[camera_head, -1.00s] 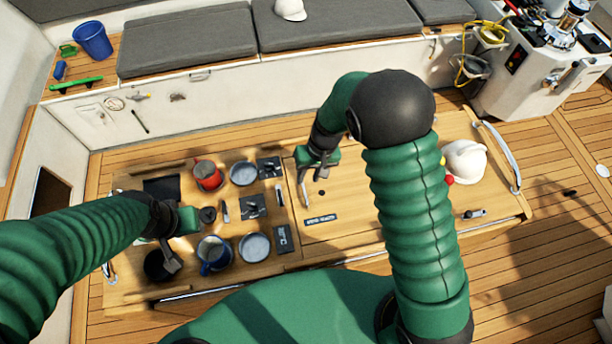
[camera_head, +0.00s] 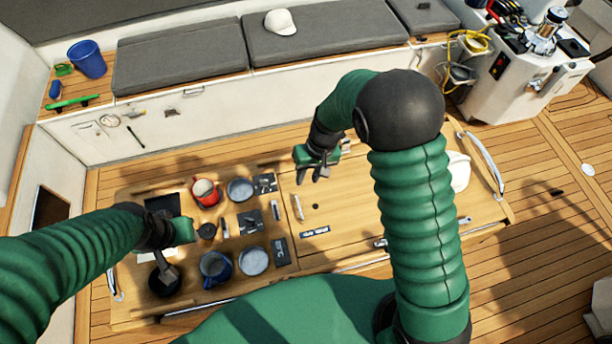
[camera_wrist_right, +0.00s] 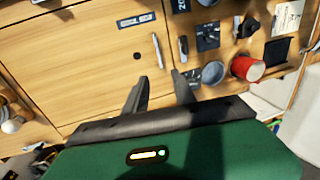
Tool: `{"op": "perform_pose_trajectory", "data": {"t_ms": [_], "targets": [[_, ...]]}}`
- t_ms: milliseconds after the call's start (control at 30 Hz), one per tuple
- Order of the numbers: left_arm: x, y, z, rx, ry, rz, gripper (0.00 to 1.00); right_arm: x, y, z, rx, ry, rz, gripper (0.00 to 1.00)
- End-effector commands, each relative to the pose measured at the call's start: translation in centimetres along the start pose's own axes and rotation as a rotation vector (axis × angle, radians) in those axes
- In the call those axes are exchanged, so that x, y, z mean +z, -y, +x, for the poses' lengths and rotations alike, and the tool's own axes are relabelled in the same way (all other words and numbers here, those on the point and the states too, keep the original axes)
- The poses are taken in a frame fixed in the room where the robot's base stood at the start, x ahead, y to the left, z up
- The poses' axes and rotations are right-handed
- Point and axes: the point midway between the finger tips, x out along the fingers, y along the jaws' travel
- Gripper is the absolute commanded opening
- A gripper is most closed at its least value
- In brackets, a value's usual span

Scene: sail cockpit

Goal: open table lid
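The table's right half is a flat wooden lid (camera_head: 345,215), lying closed, with a small dark hole (camera_head: 315,206) and a dark label (camera_head: 315,231). The hole also shows in the right wrist view (camera_wrist_right: 137,56). A slim silver piece (camera_head: 298,207) lies at the lid's left side. My right gripper (camera_head: 313,175) is open and empty, near the lid's far left part; its fingers (camera_wrist_right: 161,78) stand apart in the wrist view. My left gripper (camera_head: 166,268) is over the table's left half by a dark round cup; its finger opening is unclear.
The table's left half holds a red mug (camera_head: 205,193), a blue mug (camera_head: 215,269), plates (camera_head: 254,262) and dark packets. A white object (camera_head: 460,172) is partly hidden behind my right arm. A cushioned bench (camera_head: 185,57) with a white cap (camera_head: 281,21) runs behind.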

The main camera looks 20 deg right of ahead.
Motion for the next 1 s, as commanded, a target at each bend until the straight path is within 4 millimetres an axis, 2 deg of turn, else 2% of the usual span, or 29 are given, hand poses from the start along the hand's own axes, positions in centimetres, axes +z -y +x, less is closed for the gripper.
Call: {"op": "perform_pose_trajectory", "data": {"t_ms": [33,600,1000], "targets": [[-0.1,0.0,-0.6,0.000,0.000,0.000,0.36,0.0,0.1,-0.8,0.000,-0.001,0.001,0.32],[-0.9,0.0,-3.9,0.000,0.000,0.000,0.36,-0.1,0.1,-5.4,0.000,0.000,0.002,0.32],[-0.9,0.0,-3.8,0.000,0.000,0.000,0.36,-0.1,0.0,-5.5,0.000,0.000,0.001,0.32]]}}
